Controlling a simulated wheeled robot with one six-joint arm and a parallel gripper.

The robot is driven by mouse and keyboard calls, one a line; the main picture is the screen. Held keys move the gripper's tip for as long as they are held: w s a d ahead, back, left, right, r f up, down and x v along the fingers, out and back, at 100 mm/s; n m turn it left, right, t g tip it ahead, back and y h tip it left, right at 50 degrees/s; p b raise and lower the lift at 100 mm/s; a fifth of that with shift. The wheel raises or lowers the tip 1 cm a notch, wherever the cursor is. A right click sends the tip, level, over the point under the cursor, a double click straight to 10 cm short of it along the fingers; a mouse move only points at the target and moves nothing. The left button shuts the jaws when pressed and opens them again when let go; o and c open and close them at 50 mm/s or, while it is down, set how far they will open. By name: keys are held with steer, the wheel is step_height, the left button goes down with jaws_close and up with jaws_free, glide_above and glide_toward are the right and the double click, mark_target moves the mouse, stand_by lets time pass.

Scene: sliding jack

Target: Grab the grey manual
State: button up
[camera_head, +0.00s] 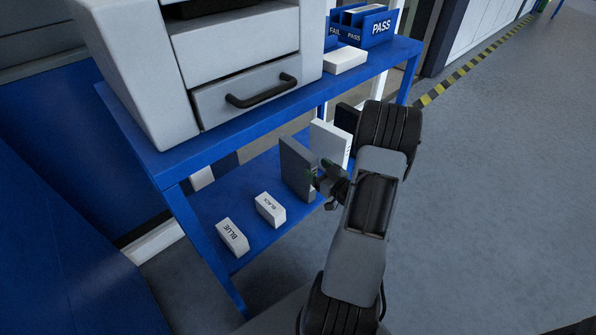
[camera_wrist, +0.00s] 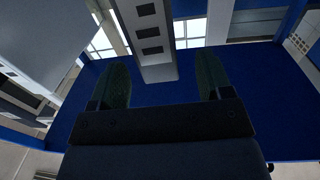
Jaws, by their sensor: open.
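The grey manual (camera_head: 297,168) stands upright on the blue lower shelf, to the left of the white manual. My gripper (camera_head: 322,182) is at its near right side in the head view, and my wrist partly hides that area. In the wrist view my gripper (camera_wrist: 162,80) is open, with one dark finger on each side. A grey upright block with dark squares, which looks like the grey manual (camera_wrist: 150,40), reaches down between the fingers. Gaps show on both sides of it, so it is not clamped.
A white manual (camera_head: 330,143) and a dark one (camera_head: 347,117) stand close beyond the grey one. White boxes marked BLACK (camera_head: 270,209) and BLUE (camera_head: 232,237) lie to the left. The upper blue tabletop (camera_head: 165,160) with the printer (camera_head: 245,95) overhangs the shelf (camera_head: 212,200).

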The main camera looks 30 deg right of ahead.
mark_target(307, 161)
steer(key=w, duration=0.3)
steer(key=w+b, duration=0.1)
steer(key=shift+w+a+f, duration=0.15)
steer(key=shift+a+f, duration=0.05)
steer(key=shift+f, duration=0.1)
steer(key=shift+w+r, duration=0.1)
steer(key=shift+w, duration=0.5)
jaws_close()
